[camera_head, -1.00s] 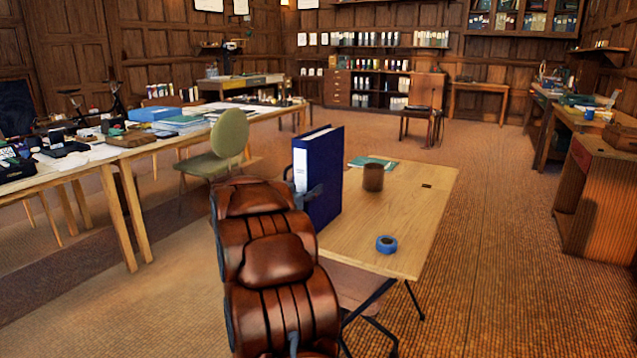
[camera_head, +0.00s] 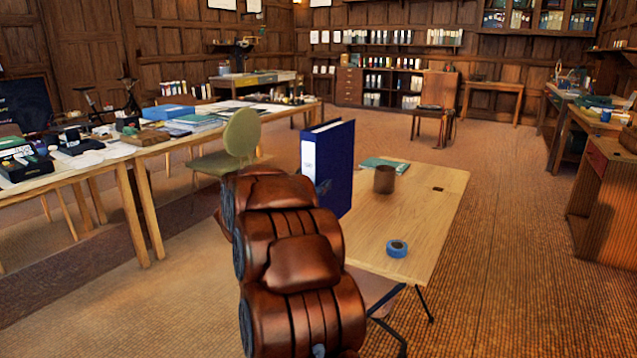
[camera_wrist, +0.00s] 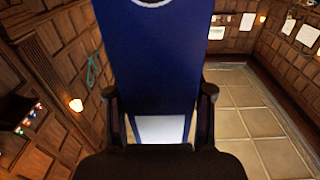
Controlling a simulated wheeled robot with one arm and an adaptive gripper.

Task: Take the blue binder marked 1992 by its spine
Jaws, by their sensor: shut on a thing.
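The blue binder (camera_head: 338,165) is upright in the head view, at the left side of the small wooden table (camera_head: 430,205). Its spine with a white label (camera_head: 309,165) faces left; the marking is too small to read. In the wrist view the binder (camera_wrist: 150,60) fills the middle, between the two dark fingers of my gripper (camera_wrist: 159,95). My gripper is shut on it. In the head view my brown arm hides most of the gripper and the binder's lower left; the binder appears raised a little off the tabletop.
A brown mug (camera_head: 384,180), a blue tape roll (camera_head: 397,248) and a green booklet (camera_head: 385,163) are on the small table. A green chair (camera_head: 238,135) and a long cluttered table (camera_head: 150,138) stand to the left. Open carpet lies to the right.

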